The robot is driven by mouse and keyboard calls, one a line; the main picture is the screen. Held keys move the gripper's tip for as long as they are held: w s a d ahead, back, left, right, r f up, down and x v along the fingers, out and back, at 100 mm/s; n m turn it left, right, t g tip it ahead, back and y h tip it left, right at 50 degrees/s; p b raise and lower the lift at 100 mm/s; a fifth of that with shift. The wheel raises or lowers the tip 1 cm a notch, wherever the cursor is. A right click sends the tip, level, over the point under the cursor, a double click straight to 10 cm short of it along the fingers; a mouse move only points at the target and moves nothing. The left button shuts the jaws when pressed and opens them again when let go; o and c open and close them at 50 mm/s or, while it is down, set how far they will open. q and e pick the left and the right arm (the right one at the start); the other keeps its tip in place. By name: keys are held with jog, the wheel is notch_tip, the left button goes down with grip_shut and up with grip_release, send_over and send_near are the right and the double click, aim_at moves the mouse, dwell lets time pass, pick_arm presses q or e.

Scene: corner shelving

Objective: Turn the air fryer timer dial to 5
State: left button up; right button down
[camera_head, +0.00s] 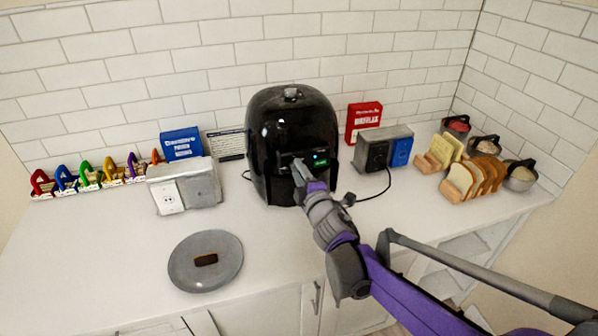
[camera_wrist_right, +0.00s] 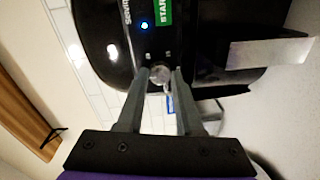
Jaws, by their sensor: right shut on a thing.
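The black air fryer (camera_head: 275,140) stands upright against the tiled wall in the middle of the counter. Its front panel has a lit green display (camera_head: 320,159). My right gripper (camera_head: 299,170) reaches the fryer's front, and its fingers cover the dial in the head view. In the right wrist view, the fingers of my right gripper (camera_wrist_right: 161,74) are closed around a small round silver timer dial (camera_wrist_right: 160,77). A blue light and a green START label (camera_wrist_right: 164,12) show beside it. The dial's number marks are too small to read. My left gripper is not in view.
A grey plate (camera_head: 190,276) with a brown item lies at the front left. Outlet boxes (camera_head: 185,187) stand left and right of the fryer. Bread slices (camera_head: 472,180) in racks and bowls stand at the right. The counter in front of the fryer is clear.

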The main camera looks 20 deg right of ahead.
jog(key=c, duration=0.5)
grip_release()
jog(key=shift+c, duration=0.2)
jog(key=shift+s, duration=0.1)
jog(key=s+b, duration=0.1)
jog(key=s, duration=0.9)
jog(key=shift+s+d+r, duration=0.3)
jog(key=shift+d, duration=0.1)
